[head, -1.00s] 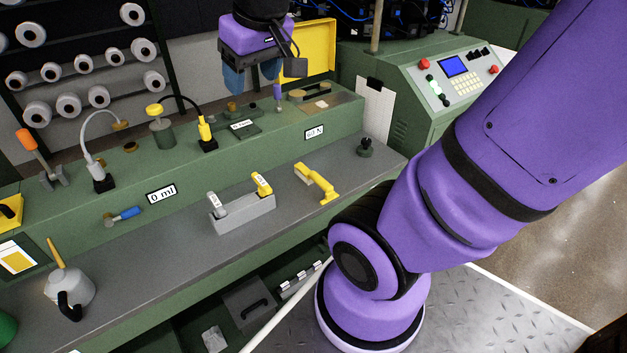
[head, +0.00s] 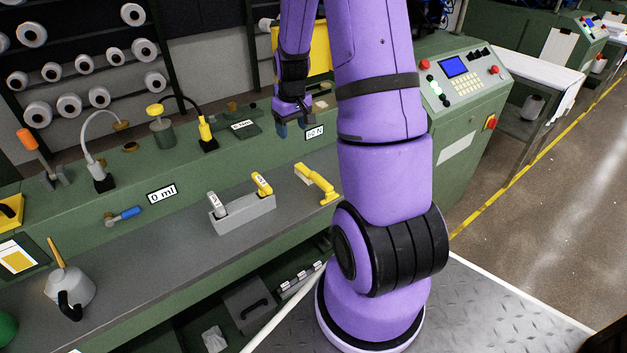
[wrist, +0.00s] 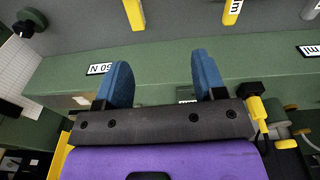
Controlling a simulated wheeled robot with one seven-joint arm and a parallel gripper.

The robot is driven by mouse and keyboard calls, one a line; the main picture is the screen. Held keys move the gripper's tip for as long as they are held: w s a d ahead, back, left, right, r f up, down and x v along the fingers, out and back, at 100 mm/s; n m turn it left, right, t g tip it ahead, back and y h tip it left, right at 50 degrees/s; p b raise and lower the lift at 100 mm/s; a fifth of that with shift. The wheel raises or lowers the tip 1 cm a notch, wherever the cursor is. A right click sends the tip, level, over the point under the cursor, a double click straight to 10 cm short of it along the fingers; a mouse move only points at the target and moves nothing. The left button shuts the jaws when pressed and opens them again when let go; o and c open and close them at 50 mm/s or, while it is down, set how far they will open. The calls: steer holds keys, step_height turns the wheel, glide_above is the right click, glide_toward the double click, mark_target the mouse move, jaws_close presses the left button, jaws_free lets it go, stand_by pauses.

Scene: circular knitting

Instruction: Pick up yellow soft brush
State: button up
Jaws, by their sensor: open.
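A yellow tool (head: 318,183), which looks like the soft brush, lies on the grey bench right of a grey holder. Its bristles are too small to make out. Part of it shows at the top of the wrist view (wrist: 133,14). My gripper (head: 292,124) is open, with its blue fingers apart and nothing between them (wrist: 160,78). It hangs near the green ledge behind the brush, apart from it. My arm passes just right of the brush in the head view.
The grey holder (head: 243,217) carries a yellow labelled piece (head: 262,184) and a pale one (head: 218,203). A green ledge (head: 185,190) with labels, a blue-handled valve (head: 125,214) and yellow fittings runs behind the bench. A grey can (head: 70,290) stands at the left.

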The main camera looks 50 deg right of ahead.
steer(key=g, duration=0.1)
glide_above(313, 171)
step_height(313, 171, down, 12)
steer(key=shift+s+a+r, duration=0.1)
steer(key=shift+s, duration=0.05)
steer(key=shift+f, duration=5.35)
jaws_close()
steer(key=shift+r, duration=0.1)
steer(key=shift+r, duration=0.75)
step_height(313, 171, up, 2)
steer(key=shift+r, duration=0.15)
steer(key=s+a+r, duration=0.1)
steer(key=s+a, duration=0.7)
steer(key=s, duration=0.5)
steer(key=shift+s+a, duration=0.2)
steer(key=shift+s, duration=0.2)
